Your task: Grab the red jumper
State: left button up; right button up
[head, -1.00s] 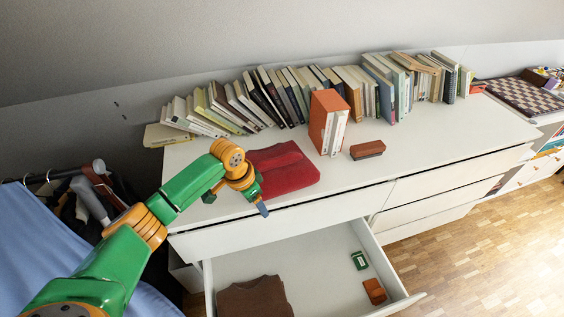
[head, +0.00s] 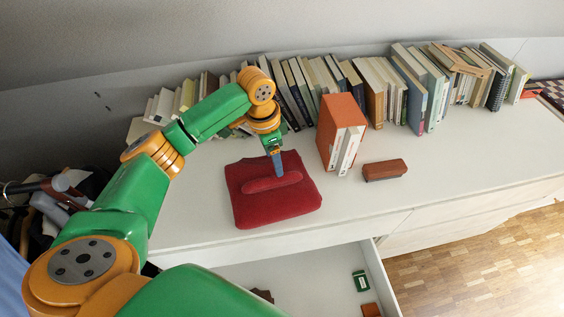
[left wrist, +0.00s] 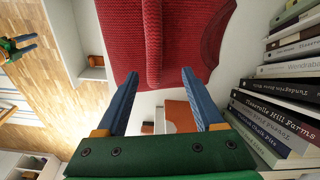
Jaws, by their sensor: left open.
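The red jumper (head: 275,203) lies folded on the white dresser top, left of the orange book, in the head view. A raised roll or fold runs across its upper part. It fills the upper middle of the left wrist view (left wrist: 190,35). My left gripper (head: 277,172) points down at the jumper's back part in the head view. In the left wrist view its two blue fingers (left wrist: 158,80) are spread apart at the jumper's near edge, with the raised fold between their tips. Whether the fingers touch the cloth I cannot tell.
A row of books (head: 385,85) leans along the wall behind. An upright orange book (head: 338,128) stands right of the jumper, with a reddish-brown box (head: 384,169) beyond it. The open drawer (head: 378,283) below holds a green box (head: 361,281).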

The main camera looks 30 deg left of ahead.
aim_at(273, 179)
pick_arm(q)
jog(key=f, duration=0.2)
jog(key=s+f, duration=0.1)
jog(key=s+f+p, duration=0.1)
jog(key=f, duration=0.1)
jog(key=shift+s+d+f, duration=0.1)
jog(key=shift+f, duration=0.25)
jog(key=shift+w+f, duration=0.4)
jog(key=shift+w, duration=0.15)
jog(key=shift+c, duration=0.4)
jog(key=shift+s, duration=0.2)
grip_shut()
pick_arm(e)
jog(key=shift+s+r, duration=0.65)
jog(key=shift+s, duration=0.05)
pick_arm(q)
jog(key=shift+w, duration=0.1)
